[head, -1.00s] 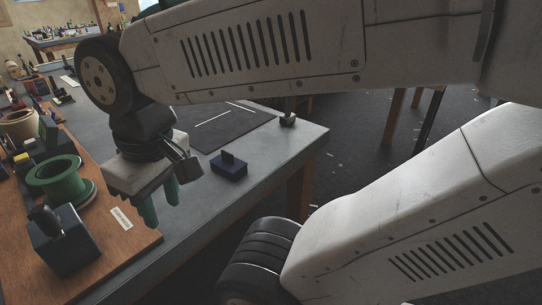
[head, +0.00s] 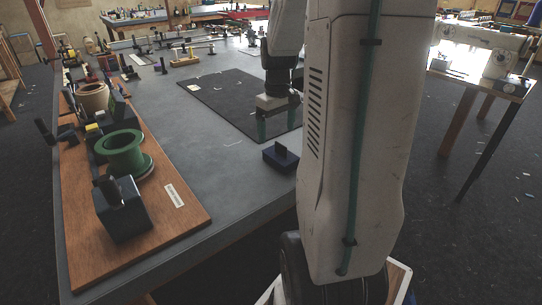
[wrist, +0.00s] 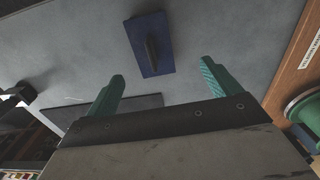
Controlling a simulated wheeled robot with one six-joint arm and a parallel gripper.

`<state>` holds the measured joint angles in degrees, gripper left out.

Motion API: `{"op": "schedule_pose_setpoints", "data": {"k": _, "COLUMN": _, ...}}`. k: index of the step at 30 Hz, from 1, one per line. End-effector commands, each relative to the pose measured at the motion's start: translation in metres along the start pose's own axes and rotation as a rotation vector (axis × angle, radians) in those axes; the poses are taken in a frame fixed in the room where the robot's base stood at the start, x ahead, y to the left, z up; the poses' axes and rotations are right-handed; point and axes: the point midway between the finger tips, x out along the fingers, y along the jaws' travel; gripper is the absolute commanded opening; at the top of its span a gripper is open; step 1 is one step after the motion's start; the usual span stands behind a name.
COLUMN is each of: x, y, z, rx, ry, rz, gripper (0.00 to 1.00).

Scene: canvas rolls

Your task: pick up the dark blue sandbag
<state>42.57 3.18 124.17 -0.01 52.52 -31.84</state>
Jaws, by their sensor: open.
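The dark blue sandbag (head: 281,157) is a small block with an upright black grip on top. It sits on the grey table near its right edge, beside the black mat. In the wrist view the sandbag (wrist: 151,56) lies beyond the fingertips, at top centre, roughly in line with the gap between the fingers. My gripper (head: 277,124) is open and empty, with green fingers. In the head view it appears behind the sandbag, over the near part of the mat. The gripper also shows in the wrist view (wrist: 162,70). The fingers look apart from the sandbag.
A wooden board (head: 190,212) on the left holds a green spool (head: 125,150), a dark block with a black grip (head: 122,215) and several other items. The black mat (head: 225,100) is mostly bare. Grey tabletop between board and sandbag is clear.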

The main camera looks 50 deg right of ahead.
Motion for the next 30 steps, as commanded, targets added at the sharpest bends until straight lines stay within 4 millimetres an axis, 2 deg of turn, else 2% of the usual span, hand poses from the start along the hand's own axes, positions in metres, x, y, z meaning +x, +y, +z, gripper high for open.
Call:
{"op": "schedule_pose_setpoints", "data": {"k": 3, "x": 0.012, "y": 0.009, "z": 0.0, "rx": 0.005, "ry": -0.004, "rz": -0.002, "gripper": 0.89}}
{"op": "schedule_pose_setpoints", "data": {"k": 11, "x": 0.041, "y": 0.01, "z": 0.002, "rx": 0.004, "ry": -0.005, "rz": -0.003, "gripper": 0.89}}
{"op": "schedule_pose_setpoints", "data": {"k": 18, "x": 0.075, "y": 0.013, "z": 0.004, "rx": 0.003, "ry": -0.004, "rz": -0.003, "gripper": 0.89}}
{"op": "schedule_pose_setpoints", "data": {"k": 22, "x": 0.082, "y": 0.013, "z": 0.004, "rx": 0.003, "ry": -0.002, "rz": -0.001, "gripper": 0.89}}
{"op": "schedule_pose_setpoints", "data": {"k": 28, "x": 0.082, "y": 0.013, "z": 0.004, "rx": 0.003, "ry": -0.002, "rz": -0.001, "gripper": 0.89}}
{"op": "schedule_pose_setpoints", "data": {"k": 30, "x": 0.082, "y": 0.013, "z": 0.004, "rx": 0.003, "ry": -0.002, "rz": -0.001, "gripper": 0.7}}
